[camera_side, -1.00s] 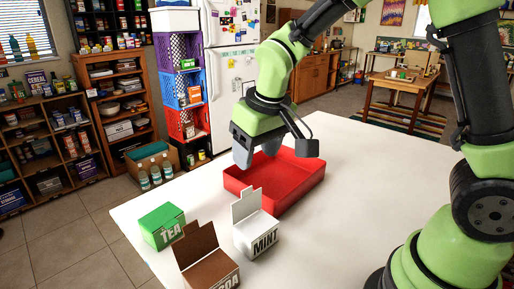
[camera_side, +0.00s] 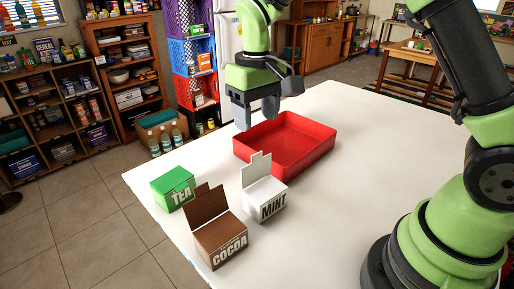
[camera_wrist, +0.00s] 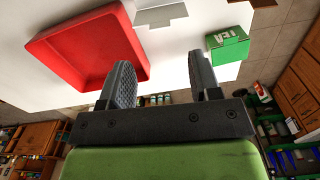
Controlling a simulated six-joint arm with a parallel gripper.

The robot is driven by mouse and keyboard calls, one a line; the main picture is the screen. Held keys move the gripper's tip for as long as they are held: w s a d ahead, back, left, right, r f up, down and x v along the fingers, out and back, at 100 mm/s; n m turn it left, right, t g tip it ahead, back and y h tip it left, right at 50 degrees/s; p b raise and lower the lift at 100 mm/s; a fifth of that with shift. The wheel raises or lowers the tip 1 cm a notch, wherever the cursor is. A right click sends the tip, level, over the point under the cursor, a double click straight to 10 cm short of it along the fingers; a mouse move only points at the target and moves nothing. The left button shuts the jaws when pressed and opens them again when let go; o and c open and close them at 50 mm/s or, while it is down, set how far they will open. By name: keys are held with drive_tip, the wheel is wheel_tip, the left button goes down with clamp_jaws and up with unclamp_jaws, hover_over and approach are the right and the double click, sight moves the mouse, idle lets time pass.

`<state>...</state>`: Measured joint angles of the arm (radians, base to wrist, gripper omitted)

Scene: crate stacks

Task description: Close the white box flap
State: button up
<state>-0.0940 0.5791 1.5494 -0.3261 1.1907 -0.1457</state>
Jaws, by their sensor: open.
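The white MINT box (camera_side: 265,200) stands on the white table with its flap (camera_side: 256,168) standing up and its top open. In the wrist view, part of the white flap (camera_wrist: 160,14) shows at the top edge. My gripper (camera_side: 256,118) is open and empty. It is above the table's far side, behind the white box and beside the red tray's left end, apart from the box. Its two fingers (camera_wrist: 162,82) also show in the wrist view, spread wide with nothing between them.
A red tray (camera_side: 318,158) lies behind and right of the white box. A closed green TEA box (camera_side: 172,188) stands to the left. A brown COCOA box (camera_side: 222,240) with its flap up stands in front. The table's right side (camera_side: 350,210) is clear.

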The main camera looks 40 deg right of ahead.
sight(257, 168)
wheel_tip(257, 168, down, 8)
drive_tip(key=shift+f, duration=0.1)
drive_tip(key=shift+c, duration=0.2)
clamp_jaws()
